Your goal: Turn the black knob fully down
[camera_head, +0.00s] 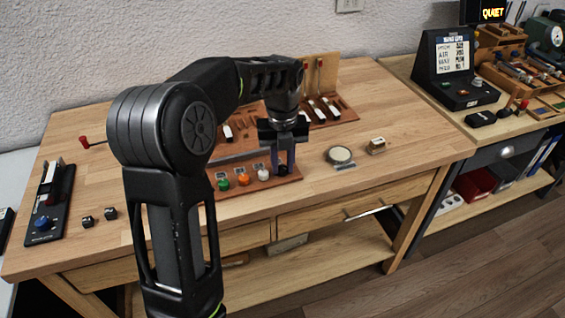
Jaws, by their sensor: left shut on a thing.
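The black knob (283,170) is the rightmost of a row of knobs on a low reddish-brown wooden panel (251,188) near the table's front edge. My left gripper (284,168) points straight down over it, and its fingers are shut on the knob. The fingers hide most of the knob, so its angle cannot be told. The white knob (263,174), orange knob (243,180) and green knob (223,184) stand to its left. My right gripper is not in view.
A round dial (341,156) and a small wooden block (377,145) sit right of the panel. A wooden rack with red-tipped levers (330,108) stands behind. A black device with a blue knob (42,223) and two small dark cubes (110,213) lie at left.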

